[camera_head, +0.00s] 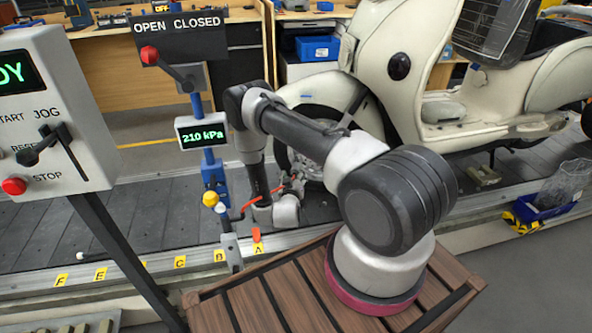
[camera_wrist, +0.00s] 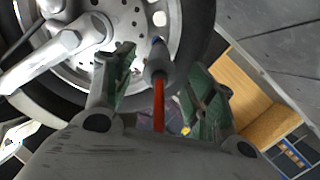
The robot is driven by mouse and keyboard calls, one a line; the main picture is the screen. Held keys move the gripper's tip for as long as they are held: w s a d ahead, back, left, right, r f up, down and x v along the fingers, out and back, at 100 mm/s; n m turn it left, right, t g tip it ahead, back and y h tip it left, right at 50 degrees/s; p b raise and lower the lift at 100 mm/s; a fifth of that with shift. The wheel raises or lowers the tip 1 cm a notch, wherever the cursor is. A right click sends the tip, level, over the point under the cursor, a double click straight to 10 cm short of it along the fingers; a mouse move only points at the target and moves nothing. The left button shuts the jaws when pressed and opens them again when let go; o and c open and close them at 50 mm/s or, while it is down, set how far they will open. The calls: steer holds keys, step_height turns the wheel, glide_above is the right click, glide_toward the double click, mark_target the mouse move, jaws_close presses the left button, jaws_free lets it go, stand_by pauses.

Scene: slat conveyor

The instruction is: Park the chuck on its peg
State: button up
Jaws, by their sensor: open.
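The chuck (camera_wrist: 157,68) is a small grey cylinder with an orange-red stem or hose (camera_wrist: 159,105), in front of the wheel's rim in the wrist view. It appears to be at the wheel's valve; the exact contact is hidden. My gripper (camera_wrist: 162,78) is open, its green-padded fingers on either side of the chuck with gaps showing. In the head view my gripper (camera_head: 290,187) is small and partly hidden by the wheel area. An orange hose (camera_head: 250,203) runs there toward the blue post (camera_head: 211,165). I cannot make out the peg clearly.
The white scooter (camera_head: 375,45) stands on the slat conveyor (camera_head: 130,215). A gauge (camera_head: 202,132) reads 210 kPa. An OPEN CLOSED lever panel (camera_head: 180,25) stands above it, and a control box (camera_head: 50,120) is at left. A blue bin (camera_head: 540,207) is at right.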

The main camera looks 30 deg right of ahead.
mark_target(296, 164)
steer(key=x, duration=0.8)
steer(key=shift+w+d, duration=0.15)
steer(key=shift+w, duration=0.15)
steer(key=shift+w+d+r, duration=0.1)
steer(key=shift+d+r, duration=0.1)
steer(key=shift+r, duration=0.1)
stand_by(0.5)
steer(key=shift+c, duration=0.4)
jaws_close()
steer(key=shift+a, duration=0.1)
